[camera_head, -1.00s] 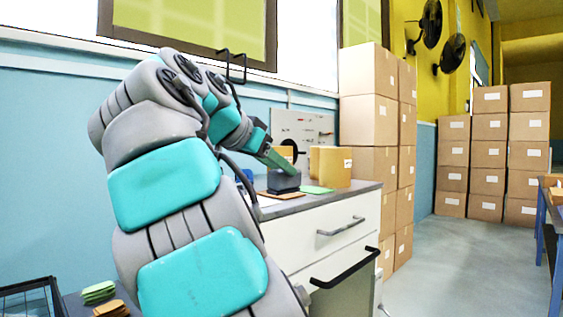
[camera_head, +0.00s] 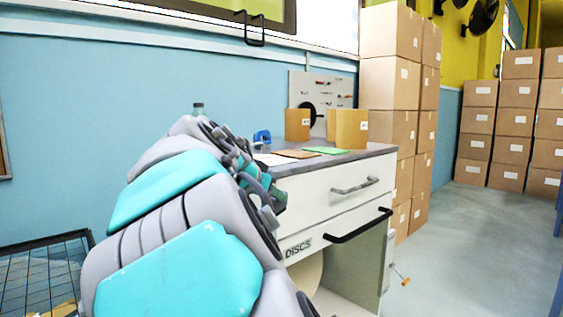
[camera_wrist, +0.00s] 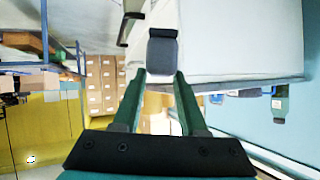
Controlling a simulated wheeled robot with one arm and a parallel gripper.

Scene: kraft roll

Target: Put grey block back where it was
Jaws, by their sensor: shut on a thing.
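The grey block (camera_wrist: 163,48) shows in the wrist view at the tips of my gripper's two green fingers (camera_wrist: 160,78). My gripper is shut on it, and the block is held in front of the white cabinet. In the head view my forearm hides the fingers and the block. My wrist end (camera_head: 272,196) is there beside the cabinet's left front edge, below the counter top.
The white cabinet (camera_head: 310,205) carries a grey counter with a green sheet (camera_head: 327,150), a brown sheet (camera_head: 296,154), kraft pieces (camera_head: 350,128) and a blue item (camera_head: 262,137). Stacked cartons (camera_head: 390,80) stand right of it. A wire basket (camera_head: 45,265) is at lower left.

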